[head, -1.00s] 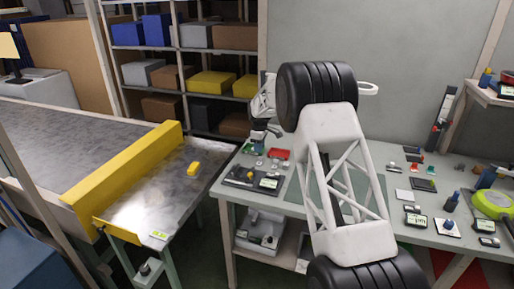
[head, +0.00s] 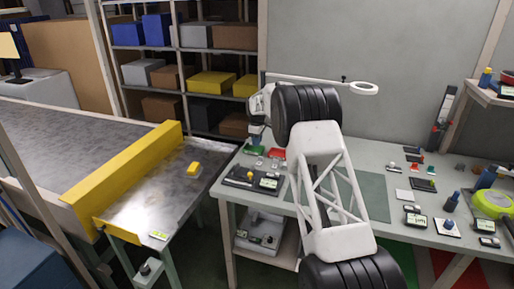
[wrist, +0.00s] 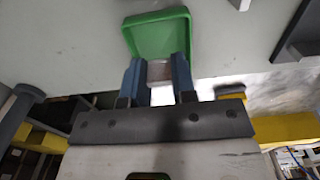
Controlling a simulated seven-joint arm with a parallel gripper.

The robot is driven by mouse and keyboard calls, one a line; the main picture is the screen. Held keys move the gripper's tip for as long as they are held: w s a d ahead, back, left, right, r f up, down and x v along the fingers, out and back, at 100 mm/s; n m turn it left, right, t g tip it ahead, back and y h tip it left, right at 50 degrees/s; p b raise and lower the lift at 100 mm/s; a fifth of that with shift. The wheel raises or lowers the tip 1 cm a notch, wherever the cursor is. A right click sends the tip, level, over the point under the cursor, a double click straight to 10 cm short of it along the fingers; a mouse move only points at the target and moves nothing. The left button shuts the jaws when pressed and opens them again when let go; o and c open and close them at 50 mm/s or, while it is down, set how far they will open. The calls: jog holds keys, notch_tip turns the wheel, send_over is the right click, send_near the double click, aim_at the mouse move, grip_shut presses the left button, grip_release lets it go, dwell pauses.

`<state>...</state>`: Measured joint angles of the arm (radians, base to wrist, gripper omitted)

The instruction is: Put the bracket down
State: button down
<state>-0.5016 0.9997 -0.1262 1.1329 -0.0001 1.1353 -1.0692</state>
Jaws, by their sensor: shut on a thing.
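My gripper (wrist: 158,66) is shut on a small grey-brown piece, the bracket (wrist: 159,73), which shows between its two blue fingers in the wrist view. Most of the bracket is hidden by the fingers. The fingertips overlap the near edge of a green tray (wrist: 155,35); I cannot tell how high they are above it. In the head view my gripper (head: 257,140) is small, at the back left of the workbench by the green tray (head: 251,151). The bracket cannot be made out there.
A red tray (head: 278,153) lies right of the green one. A dark scale-like unit (head: 245,177) stands in front. The metal chute (head: 150,205) with a yellow block (head: 193,168) is at left. Small devices crowd the bench's right side.

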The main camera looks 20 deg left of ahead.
jog(key=shift+f, duration=1.75)
jog(key=shift+f, duration=0.1)
jog(key=c, duration=1.2)
grip_release()
notch_tip(320, 180, up, 12)
jog(key=shift+r, duration=0.1)
jog(key=shift+r, duration=0.1)
